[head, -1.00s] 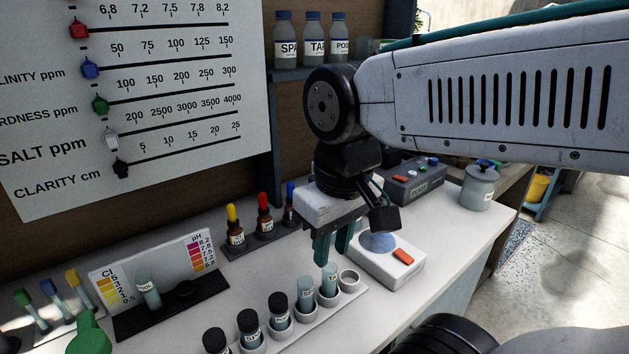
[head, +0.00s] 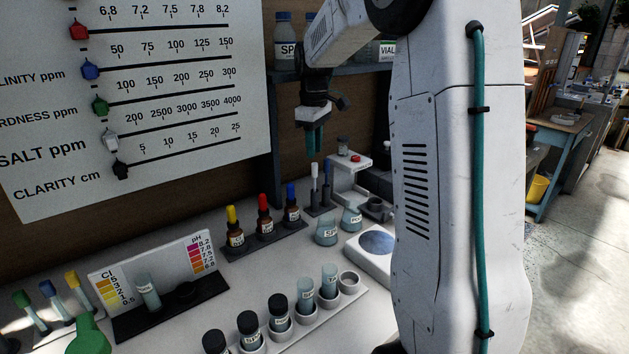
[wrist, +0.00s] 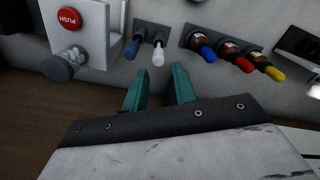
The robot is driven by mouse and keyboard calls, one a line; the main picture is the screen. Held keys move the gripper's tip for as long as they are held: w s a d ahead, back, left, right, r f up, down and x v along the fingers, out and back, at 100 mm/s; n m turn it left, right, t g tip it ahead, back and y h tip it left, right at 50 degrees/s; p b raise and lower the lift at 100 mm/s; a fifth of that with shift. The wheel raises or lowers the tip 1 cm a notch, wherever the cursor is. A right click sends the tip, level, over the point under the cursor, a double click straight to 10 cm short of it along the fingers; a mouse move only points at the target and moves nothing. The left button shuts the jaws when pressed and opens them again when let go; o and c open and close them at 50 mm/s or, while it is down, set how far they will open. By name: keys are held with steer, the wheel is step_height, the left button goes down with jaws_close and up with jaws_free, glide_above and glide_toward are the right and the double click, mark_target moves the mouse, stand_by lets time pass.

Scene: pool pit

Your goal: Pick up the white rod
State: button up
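The white rod (head: 314,183) stands upright in a small dark holder on the bench, beside a blue-topped rod (head: 326,184). In the wrist view the white rod (wrist: 158,51) lies beyond the gap between my fingers, with the blue rod (wrist: 133,49) to its left. My gripper (head: 314,152) points down above the rods, its teal fingers apart and empty. It also shows in the wrist view (wrist: 158,82). The fingertips look close above the white rod's top; the exact gap cannot be told.
Dropper bottles (head: 264,217) stand left of the rods. A white stand with a red button (head: 355,158) is close on the right, with a vial (head: 343,145) on it. Glass beakers (head: 327,231) stand in front. A shelf (head: 345,70) with bottles is behind my gripper.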

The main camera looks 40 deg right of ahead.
mark_target(315, 178)
steer(key=shift+w+d+f, duration=0.1)
steer(key=shift+d+f, duration=0.05)
steer(key=shift+f, duration=0.2)
step_height(315, 178, down, 7)
steer(key=shift+f, duration=0.1)
steer(key=c, duration=0.5)
